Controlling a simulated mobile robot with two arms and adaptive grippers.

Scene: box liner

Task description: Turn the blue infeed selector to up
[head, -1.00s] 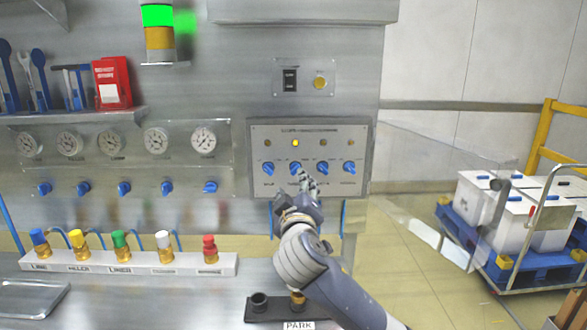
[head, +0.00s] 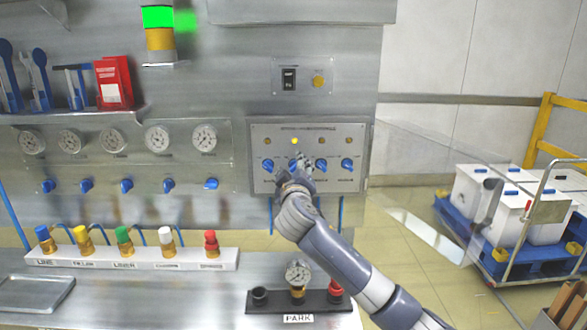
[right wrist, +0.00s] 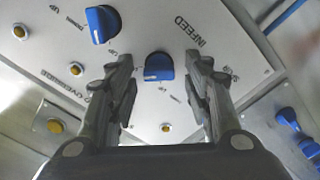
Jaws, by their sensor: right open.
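The grey control panel (head: 309,132) carries a row of blue selector knobs, with one lamp lit yellow above the second from the left. My right gripper (head: 303,163) is at the panel in front of the second knob, partly hiding it. In the right wrist view, the open right gripper (right wrist: 160,88) has its fingers on either side of a blue selector (right wrist: 158,66), apart from it. The word INFEED (right wrist: 188,37) is printed beside this selector. A pale mark shows on the selector's lower left. Another blue selector (right wrist: 100,25) is at upper left. My left gripper is not in view.
Gauges (head: 157,139) and more blue knobs are to the left of the panel. Coloured couplings (head: 122,240) stand on a rail below. A PARK stand (head: 298,318) sits under my arm. A cart with white bins (head: 505,205) is at right.

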